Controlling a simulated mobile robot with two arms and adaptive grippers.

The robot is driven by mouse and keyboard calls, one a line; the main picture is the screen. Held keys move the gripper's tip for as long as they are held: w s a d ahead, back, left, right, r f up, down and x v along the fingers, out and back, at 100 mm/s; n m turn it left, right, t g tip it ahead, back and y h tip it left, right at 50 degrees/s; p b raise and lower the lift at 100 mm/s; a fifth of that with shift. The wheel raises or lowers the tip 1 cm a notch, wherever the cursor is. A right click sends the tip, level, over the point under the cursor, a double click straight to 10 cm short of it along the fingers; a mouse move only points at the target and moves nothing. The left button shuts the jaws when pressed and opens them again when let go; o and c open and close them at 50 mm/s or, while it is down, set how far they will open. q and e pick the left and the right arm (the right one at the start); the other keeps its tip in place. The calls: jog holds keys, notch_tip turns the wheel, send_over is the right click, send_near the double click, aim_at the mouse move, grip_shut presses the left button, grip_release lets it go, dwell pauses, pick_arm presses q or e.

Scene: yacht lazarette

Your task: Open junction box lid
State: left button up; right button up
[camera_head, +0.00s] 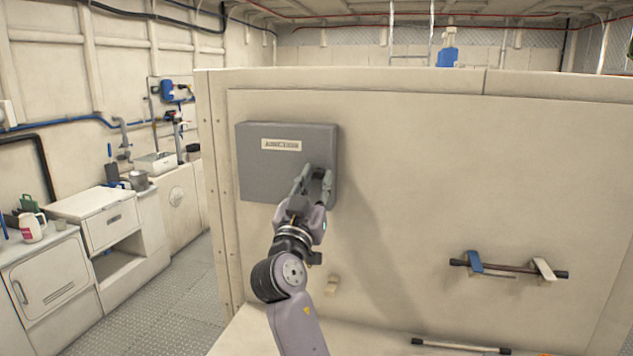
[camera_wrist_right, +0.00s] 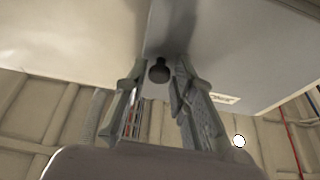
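The junction box (camera_head: 255,165) is a grey box with a pale label on its front, mounted on the cream panel. Its lid appears closed. My right gripper (camera_head: 316,176) is at the lower right part of the box front, with its fingers spread. In the right wrist view my right gripper (camera_wrist_right: 159,77) has a small dark knob (camera_wrist_right: 159,70) between its fingertips. Narrow gaps seem to show beside the knob, so I see no firm grip; contact is unclear. My left gripper is not in view.
A wall rack with a blue and a white clamp (camera_head: 508,268) is on the panel at right. Cabinets (camera_head: 110,222) stand at left beyond open floor (camera_head: 180,295). A blue bottle (camera_head: 448,52) stands behind the panel top.

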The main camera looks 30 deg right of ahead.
grip_shut()
dwell(0.3)
